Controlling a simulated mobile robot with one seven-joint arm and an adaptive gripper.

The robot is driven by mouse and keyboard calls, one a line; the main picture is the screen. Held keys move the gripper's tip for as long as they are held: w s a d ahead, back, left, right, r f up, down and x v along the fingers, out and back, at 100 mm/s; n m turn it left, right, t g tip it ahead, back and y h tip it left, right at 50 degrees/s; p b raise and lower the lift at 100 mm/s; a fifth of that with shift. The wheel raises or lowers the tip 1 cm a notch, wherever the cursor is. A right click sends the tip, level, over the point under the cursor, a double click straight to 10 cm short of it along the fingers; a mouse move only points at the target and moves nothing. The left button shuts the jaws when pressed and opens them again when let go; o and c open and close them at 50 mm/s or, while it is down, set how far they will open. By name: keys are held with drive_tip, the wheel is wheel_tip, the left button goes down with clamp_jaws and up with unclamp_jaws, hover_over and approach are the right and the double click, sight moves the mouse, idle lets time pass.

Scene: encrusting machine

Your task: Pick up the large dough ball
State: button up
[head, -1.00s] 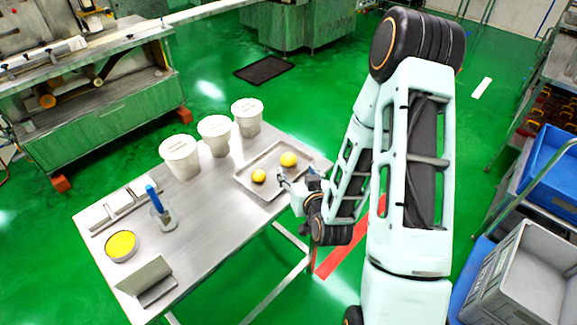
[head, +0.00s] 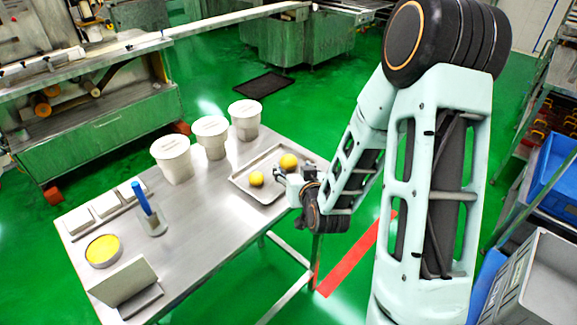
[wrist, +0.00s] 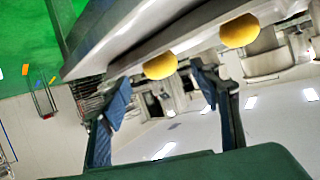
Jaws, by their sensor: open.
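The large dough ball (head: 288,161) is yellow and sits at the far side of a shallow metal tray (head: 249,191) in the head view. A smaller yellow ball (head: 256,179) lies nearer on the same tray. My gripper (head: 278,174) is open at the tray's right side, close to both balls and holding neither. In the tilted wrist view, one ball (wrist: 160,65) shows beyond the gap between my fingers (wrist: 161,92), and another (wrist: 240,30) lies to its right. I cannot tell for sure there which ball is the large one.
Three white tubs (head: 210,137) stand along the back of the metal table (head: 205,225). The table's middle is clear.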

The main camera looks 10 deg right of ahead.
sight(290, 170)
drive_tip(key=x, duration=0.5)
drive_tip(key=shift+r, duration=0.1)
drive_tip(key=c, duration=1.3)
